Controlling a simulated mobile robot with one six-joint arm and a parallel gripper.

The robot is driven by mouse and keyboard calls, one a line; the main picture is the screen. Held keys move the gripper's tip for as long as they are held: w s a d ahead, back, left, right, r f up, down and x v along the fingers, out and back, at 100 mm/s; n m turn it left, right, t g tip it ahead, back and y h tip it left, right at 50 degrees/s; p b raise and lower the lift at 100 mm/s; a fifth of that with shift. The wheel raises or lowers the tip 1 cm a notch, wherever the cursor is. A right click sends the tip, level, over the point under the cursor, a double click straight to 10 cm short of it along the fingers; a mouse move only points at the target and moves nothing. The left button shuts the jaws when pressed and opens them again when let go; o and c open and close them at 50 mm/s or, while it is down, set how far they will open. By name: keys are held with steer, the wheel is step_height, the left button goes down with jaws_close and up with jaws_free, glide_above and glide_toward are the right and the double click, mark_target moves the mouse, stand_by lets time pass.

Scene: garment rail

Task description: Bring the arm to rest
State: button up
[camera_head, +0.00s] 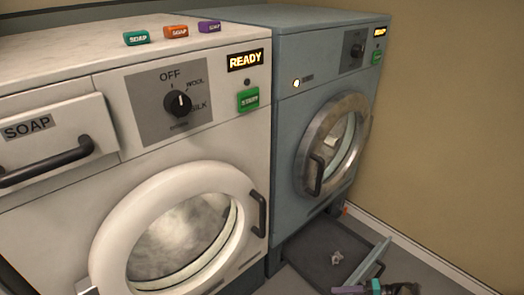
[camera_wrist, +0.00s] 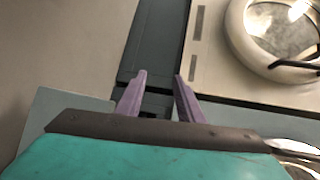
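My gripper (camera_wrist: 160,82) shows in the wrist view with its two purple fingers apart and nothing visible between them. In the head view only part of it (camera_head: 350,290) shows at the bottom edge, low in front of the blue-grey machine and beside its pulled-out bottom drawer. I cannot tell whether it touches the drawer. The drawer (camera_head: 310,268) holds a small pale crumpled piece (camera_head: 336,257).
A white washer (camera_head: 60,215) stands left with its round door (camera_head: 110,240) shut. The blue-grey machine (camera_head: 290,120) stands right, its door (camera_head: 310,170) also shut. Both displays are lit. Green, orange and purple soap blocks (camera_head: 137,38) lie on the washer. A wall (camera_head: 450,130) bounds the right.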

steer(key=s+a+r+n+g+h+p, duration=0.2)
steer(key=s+a+r+g+p, duration=0.25)
steer(key=a, duration=0.55)
steer(key=s+a+r+n+g+h+p, duration=0.25)
steer(key=s+a+g+p, duration=0.2)
steer(key=s+a, duration=0.4)
steer(key=s+a+r+g+h+p, duration=0.1)
steer(key=s+a+r+h+p, duration=0.15)
steer(key=s+h+p, duration=0.35)
steer(key=s+d+f+m+t+h, duration=0.1)
steer(key=d+t+h, duration=0.1)
steer(key=d+h, duration=0.2)
steer(key=d, duration=0.2)
steer(key=shift+s+d+f, duration=0.2)
steer(key=shift+d+f, duration=0.1)
steer(key=shift+f, duration=0.05)
steer(key=shift+s, duration=0.1)
